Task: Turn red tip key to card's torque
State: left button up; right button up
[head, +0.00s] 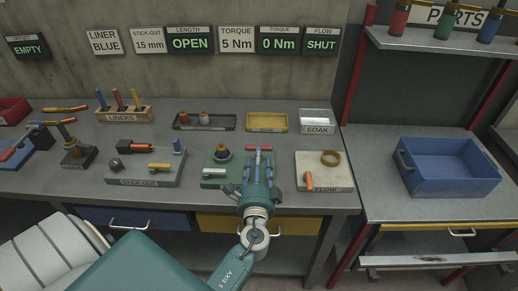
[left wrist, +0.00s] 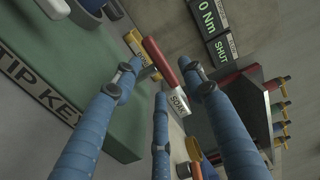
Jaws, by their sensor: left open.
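The red tip key (head: 259,149) shows as a small red bar on the far side of the green tip key block (head: 212,183). My left gripper (head: 258,158) is open just in front of it. In the left wrist view the red bar (left wrist: 158,58) lies between the spread blue fingers (left wrist: 162,82), with no clear contact. Part of the block (left wrist: 90,85) shows there too. The torque card (head: 236,39) reads 5 Nm, and the green torque display (head: 278,39) reads 0 Nm. My right gripper is not in view.
A yellow tray (head: 267,129) and soak tray (head: 317,130) stand behind.

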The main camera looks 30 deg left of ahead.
pick_arm(q)
jog(key=x, duration=0.3)
jog(key=shift+w+p, duration=0.1)
jog(key=shift+p, duration=0.2)
jog(key=shift+w+a+f, duration=0.1)
jog(key=shift+w+a, duration=0.15)
jog(key=shift+w, duration=0.1)
jog(key=shift+w+a, duration=0.1)
jog(key=shift+w, duration=0.05)
grip_shut()
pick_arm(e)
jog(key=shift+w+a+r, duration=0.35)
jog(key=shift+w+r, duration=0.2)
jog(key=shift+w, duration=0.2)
